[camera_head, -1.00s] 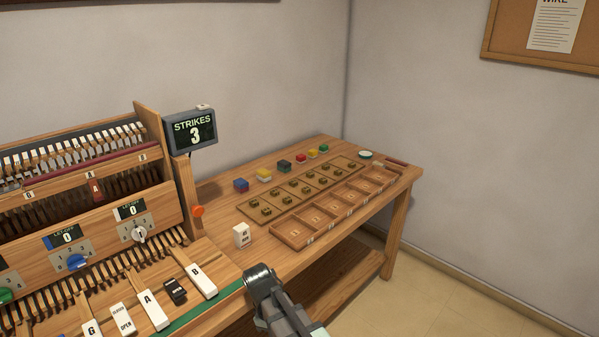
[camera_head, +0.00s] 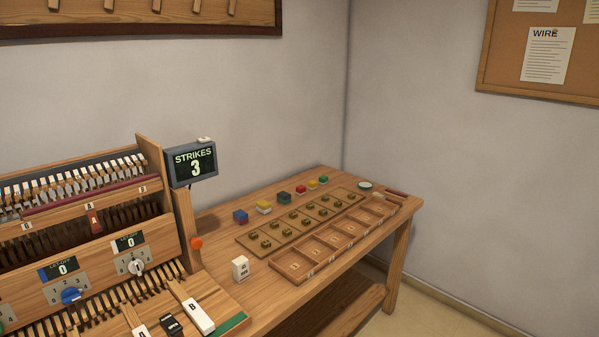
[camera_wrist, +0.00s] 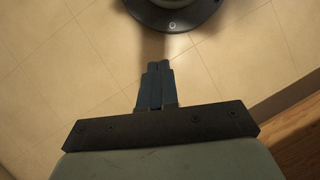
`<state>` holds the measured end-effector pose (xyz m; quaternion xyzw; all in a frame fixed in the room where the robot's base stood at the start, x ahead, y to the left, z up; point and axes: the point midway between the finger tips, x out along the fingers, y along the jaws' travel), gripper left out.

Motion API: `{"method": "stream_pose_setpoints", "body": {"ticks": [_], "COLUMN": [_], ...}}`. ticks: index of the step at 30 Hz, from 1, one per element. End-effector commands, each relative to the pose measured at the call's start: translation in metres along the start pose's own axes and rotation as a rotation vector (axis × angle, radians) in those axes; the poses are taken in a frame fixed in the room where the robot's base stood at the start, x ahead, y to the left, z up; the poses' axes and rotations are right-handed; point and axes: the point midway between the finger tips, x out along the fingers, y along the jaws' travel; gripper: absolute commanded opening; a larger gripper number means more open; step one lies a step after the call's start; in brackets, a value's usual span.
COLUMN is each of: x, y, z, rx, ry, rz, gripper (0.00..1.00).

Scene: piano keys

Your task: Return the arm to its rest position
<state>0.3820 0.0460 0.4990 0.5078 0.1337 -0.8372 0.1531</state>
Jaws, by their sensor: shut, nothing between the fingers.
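My gripper (camera_wrist: 158,72) shows in the wrist view, pointing over the tiled floor (camera_wrist: 70,60). Its two dark fingers are together with nothing between them. My round dark base shows at the top of that view. In the head view my gripper and arm are out of sight. The piano action model (camera_head: 90,215) stands at the left of the head view, with white key B (camera_head: 198,316) and a dark key (camera_head: 171,326) at its front edge.
A wooden table (camera_head: 225,205) reaches to the wall corner. It carries a pegged board (camera_head: 300,222), a compartment tray (camera_head: 318,262), several coloured blocks (camera_head: 284,198) and a white block (camera_head: 240,268). A wooden edge (camera_wrist: 303,140) shows in the wrist view.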

Motion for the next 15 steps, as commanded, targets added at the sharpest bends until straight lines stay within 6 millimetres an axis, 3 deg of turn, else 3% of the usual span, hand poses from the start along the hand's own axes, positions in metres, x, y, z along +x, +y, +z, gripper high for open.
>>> {"method": "stream_pose_setpoints", "body": {"ticks": [3,9,15], "x": [0.033,0.08,0.111], "y": [0.004,0.003,-0.001], "z": [0.024,0.059,0.085], "rx": [0.091,0.237,0.344], "ry": [-0.028,-0.067,-0.097], "rz": [-0.037,-0.094,-0.132], "gripper": [0.0,0.0,0.0]}}
